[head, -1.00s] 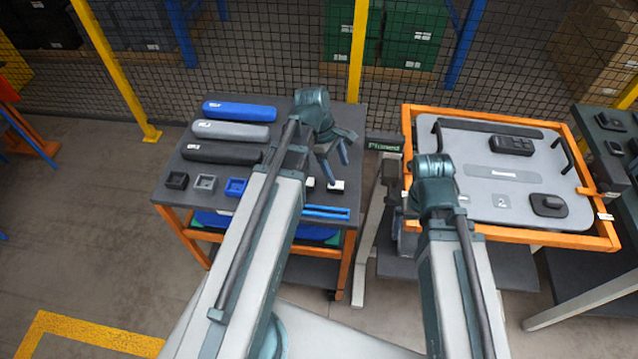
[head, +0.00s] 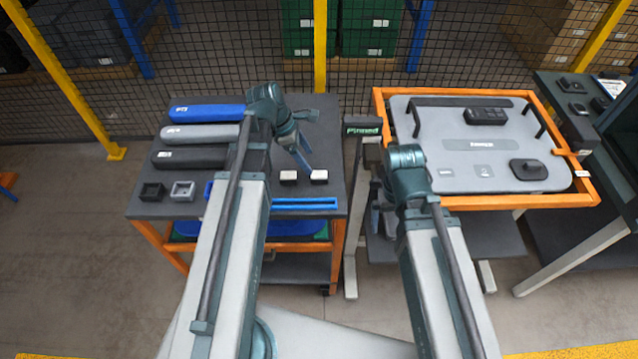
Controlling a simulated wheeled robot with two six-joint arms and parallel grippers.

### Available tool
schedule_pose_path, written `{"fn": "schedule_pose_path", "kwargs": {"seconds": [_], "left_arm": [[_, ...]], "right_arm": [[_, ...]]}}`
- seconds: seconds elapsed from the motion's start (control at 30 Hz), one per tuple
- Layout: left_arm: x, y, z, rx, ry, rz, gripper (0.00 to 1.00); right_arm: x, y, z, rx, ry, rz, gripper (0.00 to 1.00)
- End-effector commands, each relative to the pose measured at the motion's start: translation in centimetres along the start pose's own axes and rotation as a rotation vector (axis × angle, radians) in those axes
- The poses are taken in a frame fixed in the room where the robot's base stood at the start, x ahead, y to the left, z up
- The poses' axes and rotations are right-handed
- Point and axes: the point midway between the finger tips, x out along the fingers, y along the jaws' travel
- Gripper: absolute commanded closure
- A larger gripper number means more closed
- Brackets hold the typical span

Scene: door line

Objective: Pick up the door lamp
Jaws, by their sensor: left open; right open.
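Two small blocks with white tops, which look like the lamps, lie on the dark parts table: one on the left (head: 288,177) and one on the right (head: 319,176). I cannot tell for certain which is the door lamp. My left gripper (head: 307,160) is open and empty above the table, just behind these blocks and apart from them as far as I can see. My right gripper (head: 385,200) is low between the table and the door panel, mostly hidden by its own wrist; nothing shows in it.
Blue (head: 206,113), grey (head: 199,133) and black (head: 189,157) long parts lie on the table's left. Black (head: 152,191) and grey (head: 183,190) square cups sit in front. A blue strip (head: 305,203) lies at the front edge. A grey door panel (head: 440,155) rests in an orange frame at right.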

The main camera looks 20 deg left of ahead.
Motion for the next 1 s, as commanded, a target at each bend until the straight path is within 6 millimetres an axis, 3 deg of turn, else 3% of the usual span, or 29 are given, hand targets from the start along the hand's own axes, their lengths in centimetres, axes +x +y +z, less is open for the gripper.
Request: {"fn": "schedule_pose_path", "kwargs": {"seconds": [0.03, 0.13, 0.57, 1.0], "left_arm": [[1.6, 0.0, -0.2, 0.002, 0.000, -0.001, 0.20], [3.0, 0.0, -0.2, 0.001, 0.000, -0.001, 0.20], [4.3, 0.0, 0.0, 0.001, 0.000, 0.000, 0.20], [9.0, -0.1, 0.1, 0.002, 0.000, 0.000, 0.20]], "right_arm": [[1.5, -0.1, -0.1, 0.000, 0.000, 0.000, 0.00], [2.8, -0.3, -0.2, 0.001, 0.000, 0.000, 0.00], [3.9, -0.4, -0.2, 0.001, 0.000, 0.000, 0.00], [8.2, -0.8, -0.5, 0.001, 0.000, 0.000, 0.00]]}}
